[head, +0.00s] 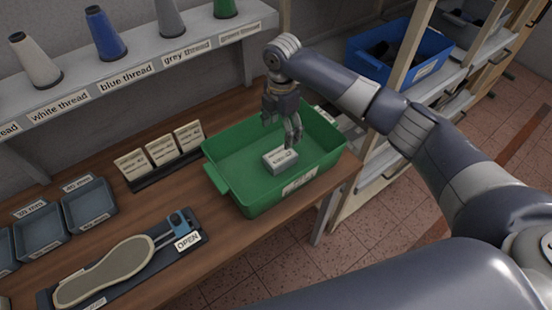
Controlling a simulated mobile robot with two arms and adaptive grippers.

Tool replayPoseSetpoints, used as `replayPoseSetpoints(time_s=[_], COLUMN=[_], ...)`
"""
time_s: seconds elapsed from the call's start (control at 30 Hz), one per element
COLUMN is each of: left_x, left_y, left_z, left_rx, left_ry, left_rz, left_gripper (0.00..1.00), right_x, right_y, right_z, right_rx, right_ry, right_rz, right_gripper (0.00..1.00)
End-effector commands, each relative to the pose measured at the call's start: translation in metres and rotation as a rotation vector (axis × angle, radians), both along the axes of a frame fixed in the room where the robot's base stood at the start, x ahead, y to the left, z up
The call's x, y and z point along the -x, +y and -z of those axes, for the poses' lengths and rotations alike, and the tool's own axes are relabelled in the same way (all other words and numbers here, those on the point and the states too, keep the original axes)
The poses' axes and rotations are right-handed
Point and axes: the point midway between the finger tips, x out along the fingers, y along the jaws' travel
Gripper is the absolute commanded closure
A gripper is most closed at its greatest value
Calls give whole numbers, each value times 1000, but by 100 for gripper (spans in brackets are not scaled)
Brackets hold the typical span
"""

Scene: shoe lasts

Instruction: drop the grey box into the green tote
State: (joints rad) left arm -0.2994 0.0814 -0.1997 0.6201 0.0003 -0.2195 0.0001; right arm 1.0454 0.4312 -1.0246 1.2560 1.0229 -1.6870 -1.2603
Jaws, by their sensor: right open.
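The grey box (280,160) is a small light grey block with a label on its side. It shows inside the green tote (222,184), near the middle; whether it rests on the tote's floor is hard to tell. My right gripper (283,143) points down over the tote, just above and behind the box. Its fingers are apart, and I see no grip on the box. My left gripper does not show.
A shelf with thread cones (104,34) runs along the back. Cards in a holder (160,151), grey trays (90,203) and a clamp board with a sole (104,271) lie left of the tote. A blue bin (399,62) stands on the rack at right.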

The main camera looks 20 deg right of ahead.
Motion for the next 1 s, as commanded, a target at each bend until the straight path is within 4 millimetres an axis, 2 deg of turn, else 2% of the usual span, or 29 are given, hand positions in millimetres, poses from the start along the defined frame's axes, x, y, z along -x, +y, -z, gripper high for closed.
replayPoseSetpoints(time_s=[0.03,0.2,0.4,0.6,1.0], left_x=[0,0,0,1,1], left_y=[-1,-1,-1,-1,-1], left_z=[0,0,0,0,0], left_rx=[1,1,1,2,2], left_ry=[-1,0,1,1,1], left_rz=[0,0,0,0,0], left_gripper=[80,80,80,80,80], right_x=[-1,-1,-1,0,0], right_y=[0,0,0,0,0], right_z=[-12,-50,-83,-96,-97], right_rx=[-1,-2,0,0,0], right_ry=[-4,-5,-3,-1,-1], right_rz=[1,0,1,0,0], right_gripper=[25,25,25,25,25])
